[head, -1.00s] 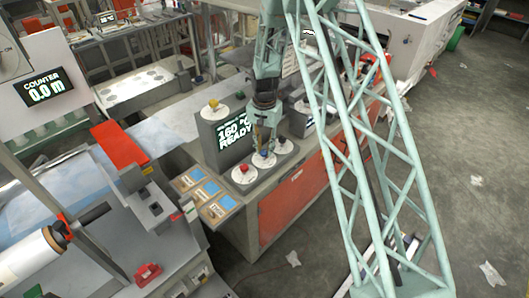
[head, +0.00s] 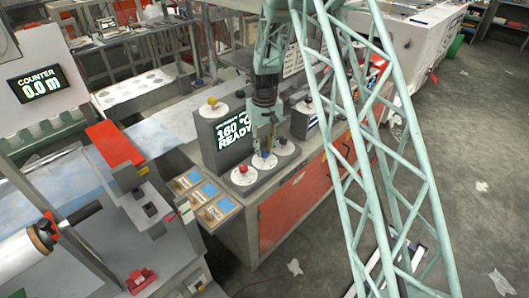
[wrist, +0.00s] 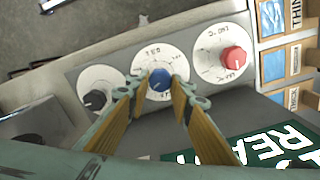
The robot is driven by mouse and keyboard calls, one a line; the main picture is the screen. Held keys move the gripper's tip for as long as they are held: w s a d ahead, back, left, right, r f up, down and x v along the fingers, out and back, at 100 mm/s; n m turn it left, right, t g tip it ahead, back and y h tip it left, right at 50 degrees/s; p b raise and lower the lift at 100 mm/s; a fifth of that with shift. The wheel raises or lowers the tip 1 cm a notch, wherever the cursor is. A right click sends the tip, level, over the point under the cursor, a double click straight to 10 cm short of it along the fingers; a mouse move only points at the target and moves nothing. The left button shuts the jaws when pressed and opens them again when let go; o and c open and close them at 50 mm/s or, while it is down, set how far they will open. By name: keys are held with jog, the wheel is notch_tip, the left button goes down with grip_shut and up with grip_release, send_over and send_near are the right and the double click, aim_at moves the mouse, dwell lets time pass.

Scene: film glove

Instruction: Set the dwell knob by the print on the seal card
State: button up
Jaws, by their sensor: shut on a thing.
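My gripper (head: 265,150) points down over the control panel, its two fingertips closed on the sides of a blue knob (wrist: 160,79). The blue knob sits at the centre of a white dial (wrist: 161,95) with small print around it, too small to read surely. A red knob (wrist: 235,56) on its own dial is to its right in the wrist view, and a black knob (wrist: 95,99) to its left. Several cards with blue patches (head: 206,191) lie at the panel's left end in the head view. In the wrist view one card (wrist: 293,17) reads THIN.
A grey box with a display (head: 231,137) reading 160 °C READY stands beside the dials, with a yellow knob (head: 212,102) on top. A teal lattice frame (head: 350,130) stands at the front right. Open floor lies right.

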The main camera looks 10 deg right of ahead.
aim_at(264, 151)
jog(key=shift+n, duration=0.5)
jog(key=o, duration=0.9)
jog(key=shift+r, duration=0.1)
jog(key=shift+r, duration=5.95)
